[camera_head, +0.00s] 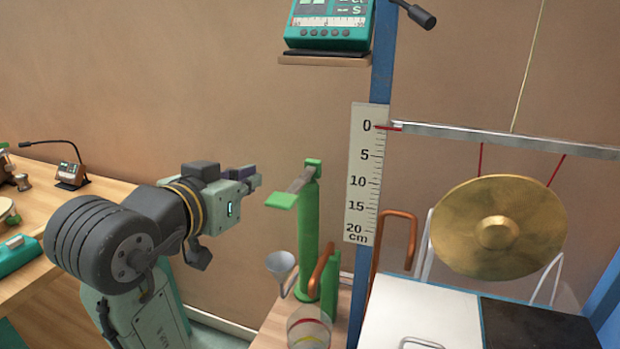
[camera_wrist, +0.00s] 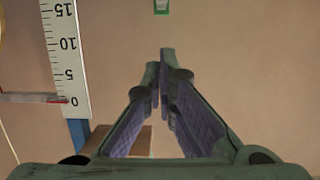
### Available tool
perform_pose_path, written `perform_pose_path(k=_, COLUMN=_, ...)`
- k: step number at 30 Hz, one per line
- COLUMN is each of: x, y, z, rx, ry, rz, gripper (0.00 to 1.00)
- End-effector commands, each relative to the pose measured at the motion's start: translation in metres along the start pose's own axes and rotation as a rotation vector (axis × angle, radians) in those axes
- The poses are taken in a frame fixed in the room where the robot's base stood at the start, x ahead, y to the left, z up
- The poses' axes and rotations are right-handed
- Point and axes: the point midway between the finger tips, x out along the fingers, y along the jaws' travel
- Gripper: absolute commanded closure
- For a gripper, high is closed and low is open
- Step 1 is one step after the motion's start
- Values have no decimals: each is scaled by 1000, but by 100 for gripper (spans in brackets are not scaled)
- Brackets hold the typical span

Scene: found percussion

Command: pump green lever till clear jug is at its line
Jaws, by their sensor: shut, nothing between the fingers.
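The green pump (camera_head: 308,235) stands upright on a wooden bench in the head view. Its green lever (camera_head: 283,200) sticks out to the left near the top. My gripper (camera_head: 256,176) is shut and empty, just left of the lever and slightly above it, apart from it. The clear jug (camera_head: 309,328) stands at the bottom edge in front of the pump, with a red and a yellow band; its lower part is cut off and its water level cannot be told. In the wrist view my gripper (camera_wrist: 159,62) is shut, with a small green piece (camera_wrist: 161,7) beyond the tips.
A grey funnel (camera_head: 281,264) sits left of the pump. A centimetre scale (camera_head: 364,180) on a blue post is right of it, also seen in the wrist view (camera_wrist: 66,60). A brass gong (camera_head: 498,226) hangs at right from a metal bar (camera_head: 500,140). A side table (camera_head: 75,215) stands left.

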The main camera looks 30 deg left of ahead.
Motion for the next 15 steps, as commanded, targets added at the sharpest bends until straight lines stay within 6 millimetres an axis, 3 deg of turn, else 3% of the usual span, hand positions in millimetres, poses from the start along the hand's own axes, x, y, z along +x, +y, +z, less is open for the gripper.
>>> perform_pose_path(k=15, x=5, y=-2, z=0, rx=-2, ry=0, rz=-5, gripper=100)
